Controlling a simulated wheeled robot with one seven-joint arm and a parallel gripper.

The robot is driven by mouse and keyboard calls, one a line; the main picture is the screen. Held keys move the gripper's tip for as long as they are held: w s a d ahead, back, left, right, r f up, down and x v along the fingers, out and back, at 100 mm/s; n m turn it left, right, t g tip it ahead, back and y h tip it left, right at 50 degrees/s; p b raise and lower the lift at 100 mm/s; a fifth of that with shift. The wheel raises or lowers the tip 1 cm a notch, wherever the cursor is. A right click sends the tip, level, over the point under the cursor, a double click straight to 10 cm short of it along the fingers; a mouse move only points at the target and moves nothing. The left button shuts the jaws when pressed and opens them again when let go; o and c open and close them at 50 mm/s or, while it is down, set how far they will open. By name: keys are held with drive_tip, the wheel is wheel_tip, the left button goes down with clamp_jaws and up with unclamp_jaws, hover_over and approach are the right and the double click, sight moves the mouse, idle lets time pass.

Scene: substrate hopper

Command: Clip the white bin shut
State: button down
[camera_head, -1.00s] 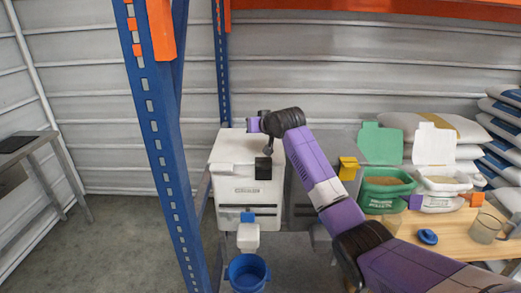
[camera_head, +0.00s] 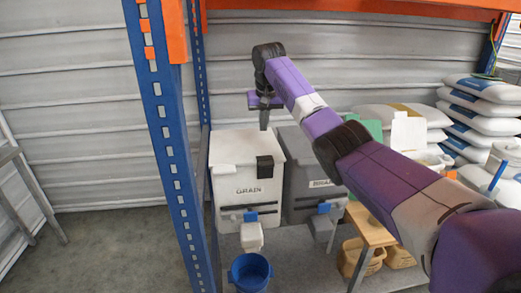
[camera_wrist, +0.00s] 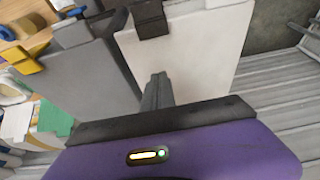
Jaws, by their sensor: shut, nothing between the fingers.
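A black clip (camera_head: 265,168) sits at the bin's front top edge, right of centre. I cannot tell whether it is fastened. My gripper (camera_head: 264,122) points down above the back right part of the lid, shut and empty. In the wrist view its shut fingers (camera_wrist: 157,90) show in front of the white lid (camera_wrist: 205,50), apart from the black clip (camera_wrist: 148,18) at the top.
A grey bin (camera_head: 302,185) stands close on the right. A blue bucket (camera_head: 249,274) is below the white bin's chute (camera_head: 251,237). A blue rack post (camera_head: 170,150) rises to the left. A wooden bench (camera_head: 371,228) and stacked sacks (camera_head: 480,110) are at right.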

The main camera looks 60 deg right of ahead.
sight(263, 155)
drive_tip(key=p+x, duration=0.1)
drive_tip(key=x, duration=0.9)
drive_tip(key=shift+a, duration=0.1)
drive_tip(key=shift+s+a+p, duration=1.05)
drive_tip(key=shift+s+a, duration=0.2)
drive_tip(key=shift+a, duration=0.25)
